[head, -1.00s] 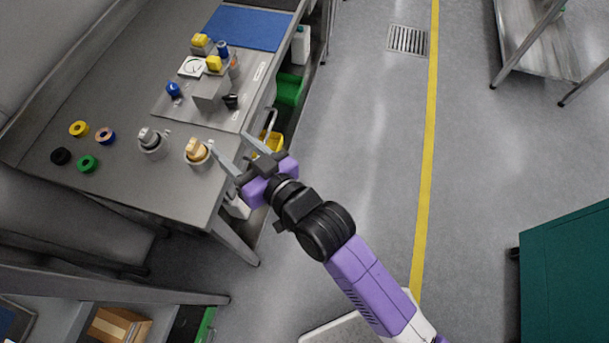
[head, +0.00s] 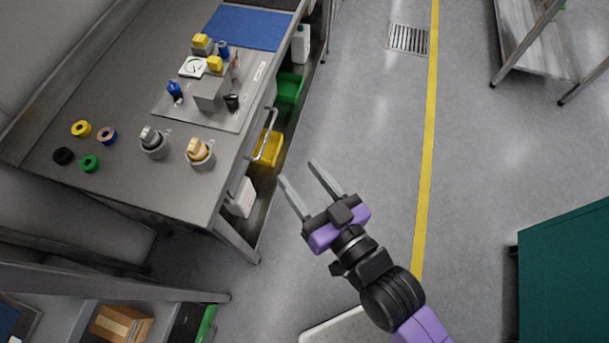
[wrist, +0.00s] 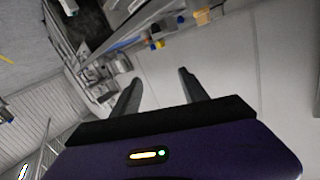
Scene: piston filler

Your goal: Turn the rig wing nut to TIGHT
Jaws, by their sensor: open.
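The rig is a grey plate (head: 185,117) on the steel bench, with a grey block (head: 209,92), a white dial (head: 193,66) and small fittings. A blue winged fitting (head: 174,90) stands at its left, and a black knob (head: 232,102) sits at the block's right side. I cannot tell for sure which fitting is the wing nut, and no TIGHT mark is readable. My gripper (head: 298,171) is open and empty over the floor, right of the bench's front edge and clear of the rig. Its two fingers also show apart in the wrist view (wrist: 159,76).
Two grey round holders carry a grey knob (head: 150,137) and a tan knob (head: 198,151) near the bench's front. Several coloured rings lie at the left. A metal handle (head: 265,135) juts from the bench's edge. A teal cabinet (head: 570,270) stands at right; the floor between is clear.

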